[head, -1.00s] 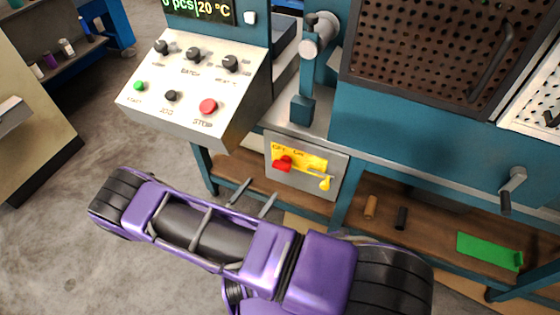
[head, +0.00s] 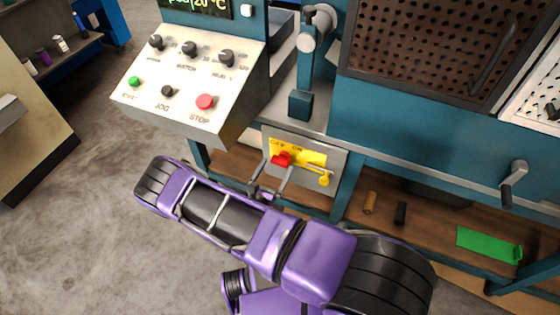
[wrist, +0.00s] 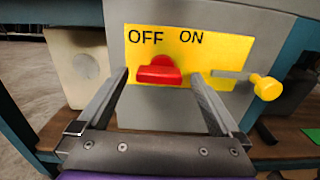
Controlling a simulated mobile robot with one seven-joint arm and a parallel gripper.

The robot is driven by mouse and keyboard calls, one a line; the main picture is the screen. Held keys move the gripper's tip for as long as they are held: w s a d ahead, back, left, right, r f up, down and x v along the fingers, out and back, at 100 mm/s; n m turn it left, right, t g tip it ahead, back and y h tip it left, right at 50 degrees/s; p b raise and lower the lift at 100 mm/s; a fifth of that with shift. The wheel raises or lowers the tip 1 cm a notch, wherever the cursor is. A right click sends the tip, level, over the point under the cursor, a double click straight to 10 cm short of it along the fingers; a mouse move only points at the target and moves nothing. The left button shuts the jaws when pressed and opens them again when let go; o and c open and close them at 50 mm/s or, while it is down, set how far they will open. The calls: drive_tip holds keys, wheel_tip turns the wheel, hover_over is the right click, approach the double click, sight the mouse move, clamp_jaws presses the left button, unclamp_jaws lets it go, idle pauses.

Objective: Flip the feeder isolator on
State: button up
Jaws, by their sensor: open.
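The feeder isolator is a red handle (head: 281,159) on a yellow plate (head: 312,157) marked OFF and ON, set on a grey box under the machine. In the wrist view the red handle (wrist: 159,72) sits under the word OFF, left of ON. A yellow knob (wrist: 267,87) on a thin rod crosses the plate's right side; it also shows in the head view (head: 324,179). My gripper (head: 276,171) is open just in front of the plate. In the wrist view my gripper's fingers (wrist: 158,76) stand on either side of the red handle, apart from it.
Above left is a control panel (head: 195,85) with knobs and a red STOP button (head: 205,101). A wooden lower shelf (head: 440,225) holds a green piece (head: 489,246) and small cylinders. A crank handle (head: 512,185) juts out at the right. Open floor lies to the left.

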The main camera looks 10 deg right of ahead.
sight(278, 164)
drive_tip(key=shift+x, duration=2)
drive_tip(key=c, duration=1.2)
